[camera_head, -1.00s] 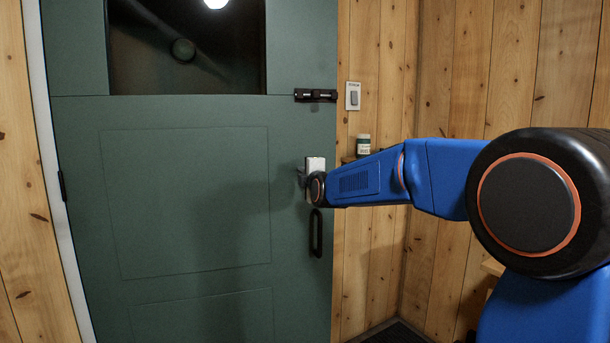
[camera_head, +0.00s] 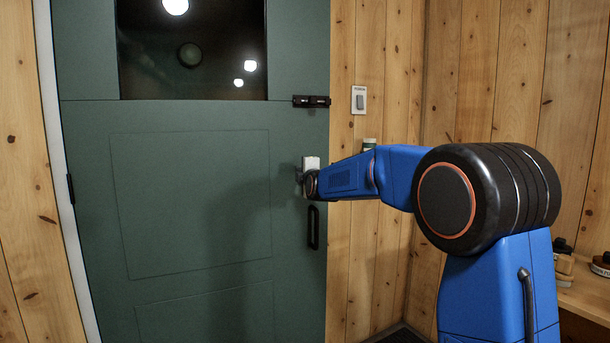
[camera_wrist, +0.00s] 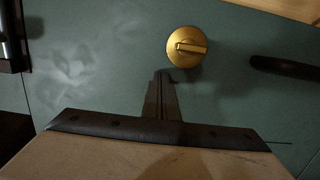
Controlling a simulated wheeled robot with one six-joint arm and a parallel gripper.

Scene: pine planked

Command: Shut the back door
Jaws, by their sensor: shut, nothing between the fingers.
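The green back door (camera_head: 190,200) fills the left and middle of the head view, with a dark window in its upper part. Whether its right edge sits flush in the frame, I cannot tell. A black bolt (camera_head: 311,101) and a black pull handle (camera_head: 313,227) are near that edge. My gripper (camera_head: 301,177) is at the door face between them, partly hidden by my wrist. In the wrist view its fingers (camera_wrist: 165,78) are together and empty, just beside a round brass thumb-turn (camera_wrist: 187,47). Contact with the door is unclear. The handle also shows there (camera_wrist: 285,67).
A light switch (camera_head: 359,99) is on the pine wall right of the door. A small jar (camera_head: 369,144) is partly hidden behind my arm. A wooden shelf (camera_head: 585,292) with small items stands at the far right. A white jamb (camera_head: 57,170) edges the door's left side.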

